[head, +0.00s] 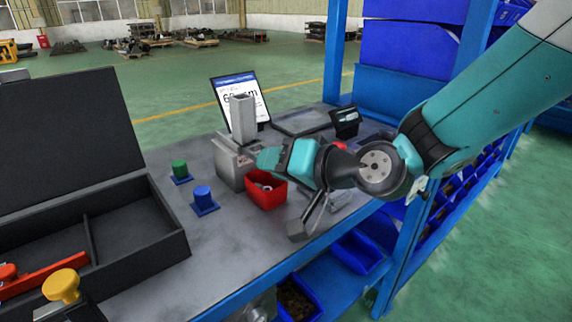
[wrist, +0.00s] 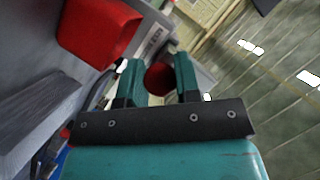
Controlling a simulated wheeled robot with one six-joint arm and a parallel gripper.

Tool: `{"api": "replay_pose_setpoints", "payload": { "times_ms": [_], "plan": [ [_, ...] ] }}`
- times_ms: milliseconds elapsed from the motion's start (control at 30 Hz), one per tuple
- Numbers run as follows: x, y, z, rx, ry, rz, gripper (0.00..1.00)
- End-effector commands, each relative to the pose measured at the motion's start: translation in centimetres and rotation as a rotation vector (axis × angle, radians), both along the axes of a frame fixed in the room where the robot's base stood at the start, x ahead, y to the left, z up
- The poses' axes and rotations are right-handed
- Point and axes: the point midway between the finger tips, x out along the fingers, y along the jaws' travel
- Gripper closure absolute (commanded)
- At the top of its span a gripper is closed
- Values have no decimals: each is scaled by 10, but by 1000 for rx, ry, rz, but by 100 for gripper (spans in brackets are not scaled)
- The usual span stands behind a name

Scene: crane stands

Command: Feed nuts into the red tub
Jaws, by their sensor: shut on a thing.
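The red tub (head: 266,193) stands on the bench at the foot of a grey machine (head: 233,160) with an upright chute (head: 243,118). Some grey nuts (head: 264,186) show inside it. In the wrist view the red tub (wrist: 98,30) is at the upper left, apart from my fingers. My gripper (head: 270,158) is beside the machine, above and behind the tub's rim. In the wrist view my gripper (wrist: 158,75) is shut on a dark red round knob (wrist: 158,79). The head view hides the knob behind my fingers.
Green (head: 180,170) and blue (head: 203,199) knobbed pieces stand left of the machine. An open black case (head: 130,235) fills the left. A tablet (head: 240,92) stands behind, and a blue rack (head: 398,100) is at the right. The front bench strip is mostly clear.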

Motion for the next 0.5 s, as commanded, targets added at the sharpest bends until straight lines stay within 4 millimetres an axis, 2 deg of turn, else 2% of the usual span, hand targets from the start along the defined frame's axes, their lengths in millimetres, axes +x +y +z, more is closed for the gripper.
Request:
{"api": "replay_pose_setpoints", "payload": {
  "times_ms": [167,200,267,300,500],
  "plan": [
    [-2,-1,-2,-4,8,0,100],
    [-2,-2,-2,-4,8,0,60],
    [-2,-1,-2,-3,7,1,46],
    [-2,-1,-1,-3,7,0,44],
    [-2,0,-1,-3,6,2,44]
  ]
}}
